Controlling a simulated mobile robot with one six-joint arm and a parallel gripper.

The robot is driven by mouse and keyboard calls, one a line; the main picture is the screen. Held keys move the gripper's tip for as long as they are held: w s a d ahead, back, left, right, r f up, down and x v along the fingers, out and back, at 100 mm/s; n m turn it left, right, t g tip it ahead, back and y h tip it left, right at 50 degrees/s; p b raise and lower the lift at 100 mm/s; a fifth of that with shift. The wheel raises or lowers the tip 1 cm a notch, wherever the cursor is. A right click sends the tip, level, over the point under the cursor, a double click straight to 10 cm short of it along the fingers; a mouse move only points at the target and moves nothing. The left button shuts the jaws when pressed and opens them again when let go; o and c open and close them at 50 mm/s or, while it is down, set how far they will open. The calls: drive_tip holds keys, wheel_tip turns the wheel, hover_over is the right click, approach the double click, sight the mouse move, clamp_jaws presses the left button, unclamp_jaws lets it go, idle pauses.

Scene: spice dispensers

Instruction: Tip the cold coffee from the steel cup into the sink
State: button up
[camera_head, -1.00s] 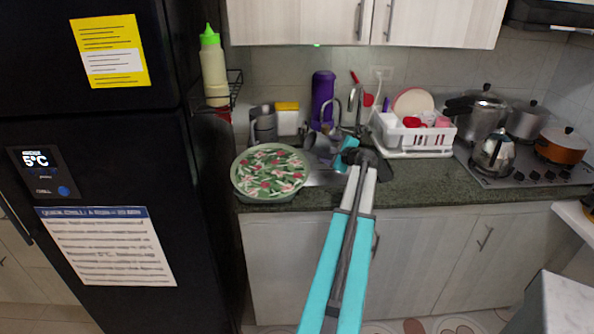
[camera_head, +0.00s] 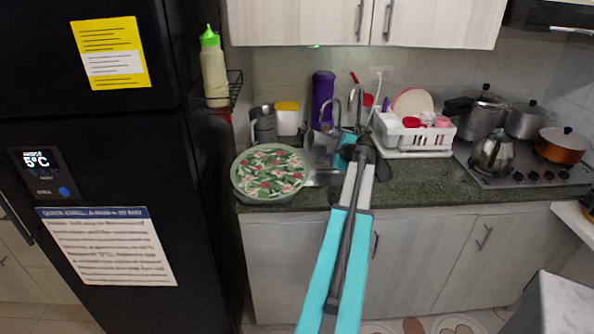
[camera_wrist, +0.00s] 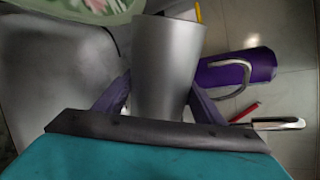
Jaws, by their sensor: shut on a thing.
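The steel cup (camera_head: 321,142) is above the sink area, in front of the faucet; it also shows large in the wrist view (camera_wrist: 167,60). My gripper (camera_head: 341,148) is shut on the cup, with one dark finger on each side of it in the wrist view (camera_wrist: 163,92). The cup looks tilted in the head view. Its inside and any coffee are hidden. The steel sink (camera_head: 325,179) is partly hidden by the flowered plate, the cup and my arm. In the wrist view, grey metal of the sink (camera_wrist: 55,65) shows left of the cup.
A flowered round plate (camera_head: 270,171) is left of the sink. A purple bottle (camera_head: 322,98) and the faucet (camera_head: 354,108) stand behind. A white dish rack (camera_head: 420,138) is to the right, then the stove with a kettle (camera_head: 492,152) and pots. Counter is clear front right.

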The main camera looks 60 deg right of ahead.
sight(323, 137)
drive_tip(key=shift+r+n+h, duration=0.3)
drive_tip(key=shift+r+n, duration=0.2)
drive_tip(key=shift+r, duration=0.1)
drive_tip(key=shift+w+a+r+n+g+p, duration=0.5)
drive_tip(key=shift+w+a+r+n, duration=0.1)
drive_tip(key=shift+w+a+r, duration=0.1)
idle(0.9)
drive_tip(key=shift+w+a+r+n+g+h, duration=0.15)
drive_tip(key=shift+r+n+g+h, duration=0.2)
drive_tip(key=shift+r+n, duration=0.15)
drive_tip(key=shift+w+a+r+n+g+h, duration=0.15)
drive_tip(key=shift+r+n+g+h, duration=0.1)
drive_tip(key=shift+r+n+h, duration=0.15)
idle(1.3)
drive_tip(key=shift+s+d+f+m+t+y, duration=0.3)
drive_tip(key=shift+f+m, duration=0.2)
drive_tip(key=shift+f, duration=0.1)
drive_tip(key=shift+s+d+f+m+t+y, duration=0.2)
drive_tip(key=shift+d+f+m+t+y, duration=0.1)
drive_tip(key=shift+f+m, duration=0.25)
drive_tip(key=shift+s+d+f, duration=0.15)
drive_tip(key=shift+f, duration=0.05)
drive_tip(key=shift+m, duration=0.25)
